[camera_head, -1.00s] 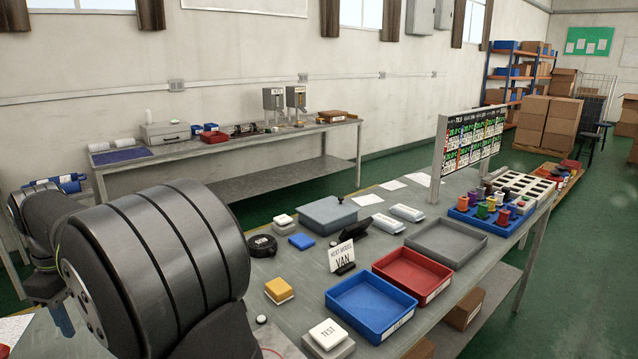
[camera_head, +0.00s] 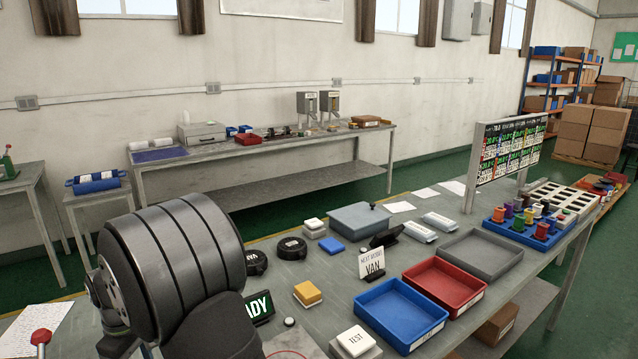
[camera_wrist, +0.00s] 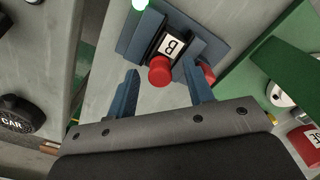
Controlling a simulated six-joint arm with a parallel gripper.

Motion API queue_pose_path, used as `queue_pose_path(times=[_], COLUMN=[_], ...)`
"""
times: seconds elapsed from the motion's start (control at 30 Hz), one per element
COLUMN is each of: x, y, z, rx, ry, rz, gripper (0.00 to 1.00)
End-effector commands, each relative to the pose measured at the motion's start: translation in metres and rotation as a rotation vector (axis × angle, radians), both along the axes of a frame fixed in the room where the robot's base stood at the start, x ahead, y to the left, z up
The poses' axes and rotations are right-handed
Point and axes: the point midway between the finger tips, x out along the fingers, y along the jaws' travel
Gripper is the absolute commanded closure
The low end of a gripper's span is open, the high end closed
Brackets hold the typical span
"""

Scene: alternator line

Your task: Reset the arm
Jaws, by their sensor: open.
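My gripper (camera_wrist: 160,70) shows in the wrist view with its two blue fingers apart and nothing held between them. Beyond the fingertips is a blue fixture (camera_wrist: 142,32) with a label marked B and a red knob (camera_wrist: 160,71). I cannot tell the gap between the fingers and the knob. In the head view my dark arm link fills the lower left, and the gripper itself is out of sight there.
The bench holds a blue tray (camera_head: 400,312), a red tray (camera_head: 445,285), a grey tray (camera_head: 480,255) and a TEST button box (camera_head: 356,341). In the wrist view, a green structure (camera_wrist: 270,60) stands right and a round black CAR piece (camera_wrist: 17,117) lies left.

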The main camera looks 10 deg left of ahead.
Motion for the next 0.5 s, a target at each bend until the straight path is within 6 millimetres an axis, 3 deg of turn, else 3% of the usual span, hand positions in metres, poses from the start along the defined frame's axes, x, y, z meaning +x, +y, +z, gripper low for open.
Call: queue_pose_path(times=[0.5], x=[0.0002], y=[0.0003], z=[0.0015], rx=[0.001], ry=[-0.001], rz=[0.000], gripper=[0.53])
